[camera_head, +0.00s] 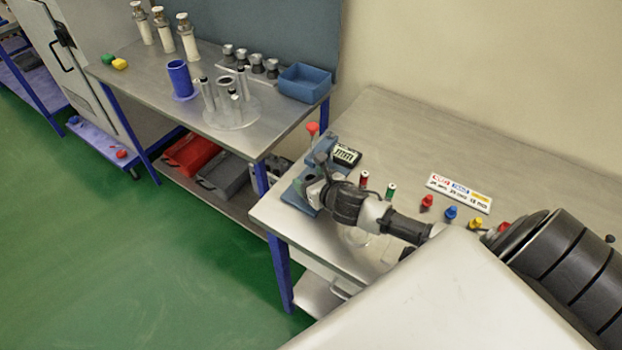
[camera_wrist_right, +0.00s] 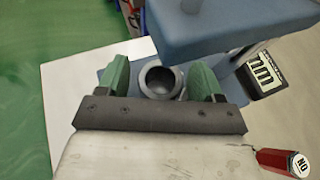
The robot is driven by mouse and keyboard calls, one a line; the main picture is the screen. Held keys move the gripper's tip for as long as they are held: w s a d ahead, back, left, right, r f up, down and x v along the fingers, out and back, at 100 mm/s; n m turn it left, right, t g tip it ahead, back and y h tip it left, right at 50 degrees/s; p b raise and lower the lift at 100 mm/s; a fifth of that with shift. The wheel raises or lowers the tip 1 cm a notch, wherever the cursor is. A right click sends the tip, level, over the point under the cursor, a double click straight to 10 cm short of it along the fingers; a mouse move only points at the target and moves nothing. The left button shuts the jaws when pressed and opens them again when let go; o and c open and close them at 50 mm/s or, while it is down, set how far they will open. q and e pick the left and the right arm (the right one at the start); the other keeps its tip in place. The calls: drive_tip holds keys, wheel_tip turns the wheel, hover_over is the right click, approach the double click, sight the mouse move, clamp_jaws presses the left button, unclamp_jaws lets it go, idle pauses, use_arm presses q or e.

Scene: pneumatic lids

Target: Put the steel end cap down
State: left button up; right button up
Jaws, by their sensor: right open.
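The steel end cap (camera_wrist_right: 160,81) shows in the right wrist view as a round grey piece with a dark hollow centre, over the blue base of a fixture (camera_wrist_right: 235,20). My right gripper (camera_wrist_right: 159,74) is open, with one green finger on either side of the cap and gaps visible beside it. In the head view my right gripper (camera_head: 312,186) is low at the blue fixture (camera_head: 297,196) on the near bench's left end; the cap is not clearly visible there. My left gripper is not in view.
A digital display (camera_head: 346,155) stands behind the fixture. Red and green cylinders (camera_head: 390,191) stand close to my right arm. Coloured small parts (camera_head: 451,212) and a label plate (camera_head: 459,192) lie further right. The back bench (camera_head: 150,65) holds canisters and a blue bin (camera_head: 305,83).

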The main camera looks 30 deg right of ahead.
drive_tip(key=shift+r, duration=0.25)
drive_tip(key=shift+s, duration=0.35)
drive_tip(key=b+v, duration=0.1)
drive_tip(key=v, duration=0.8)
drive_tip(key=shift+s, duration=0.3)
drive_tip(key=shift+v, duration=0.85)
